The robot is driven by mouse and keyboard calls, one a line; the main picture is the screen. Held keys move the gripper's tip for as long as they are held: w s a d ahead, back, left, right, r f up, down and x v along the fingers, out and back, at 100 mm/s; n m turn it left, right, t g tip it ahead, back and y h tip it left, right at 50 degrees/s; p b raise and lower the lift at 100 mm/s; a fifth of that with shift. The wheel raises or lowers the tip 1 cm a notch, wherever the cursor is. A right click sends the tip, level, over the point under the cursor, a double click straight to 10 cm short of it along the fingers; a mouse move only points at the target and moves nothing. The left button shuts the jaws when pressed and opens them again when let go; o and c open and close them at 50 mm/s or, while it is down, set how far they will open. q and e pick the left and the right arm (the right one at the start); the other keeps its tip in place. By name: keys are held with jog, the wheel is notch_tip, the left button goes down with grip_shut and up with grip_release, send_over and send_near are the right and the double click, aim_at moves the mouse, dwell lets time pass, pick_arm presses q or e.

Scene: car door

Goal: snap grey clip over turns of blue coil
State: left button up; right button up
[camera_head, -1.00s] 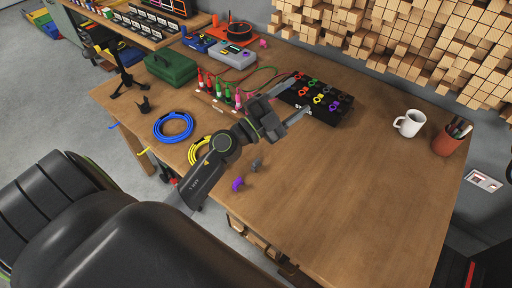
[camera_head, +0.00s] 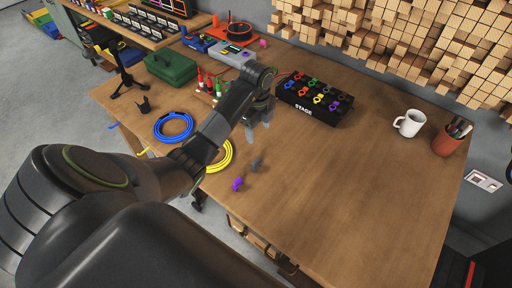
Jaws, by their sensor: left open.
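The blue coil (camera_head: 174,127) lies flat on the left part of the wooden table. A small grey clip (camera_head: 257,163) lies on the table near the middle, just up and right of a purple clip (camera_head: 237,184). My left gripper (camera_head: 259,128) is open and empty, with its fingers pointing down above the table. In the picture it is just above the grey clip and apart from it. My right gripper is not in view.
A yellow coil (camera_head: 223,158) lies partly behind my left arm. A black STAGE box (camera_head: 312,103) with several coloured clips stands behind. A green case (camera_head: 171,68), a mug (camera_head: 409,123) and a pen cup (camera_head: 452,137) stand around.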

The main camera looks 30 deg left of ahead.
pick_arm(q)
jog(key=b, duration=1.2)
send_near(256, 161)
jog(key=f, duration=0.4)
jog(key=w+f, duration=0.1)
jog(key=f, duration=0.1)
jog(key=shift+f, duration=0.1)
jog(key=shift+s+f+p, duration=0.1)
jog(key=shift+f+p, duration=0.25)
jog(key=shift+f, duration=0.05)
jog(key=f, duration=0.3)
jog(key=shift+s+f+p, duration=0.25)
jog(key=shift+f+p, duration=0.05)
jog(key=shift+p, duration=0.05)
jog(key=shift+f, duration=0.4)
jog(key=shift+c, duration=0.2)
jog(key=c, duration=1)
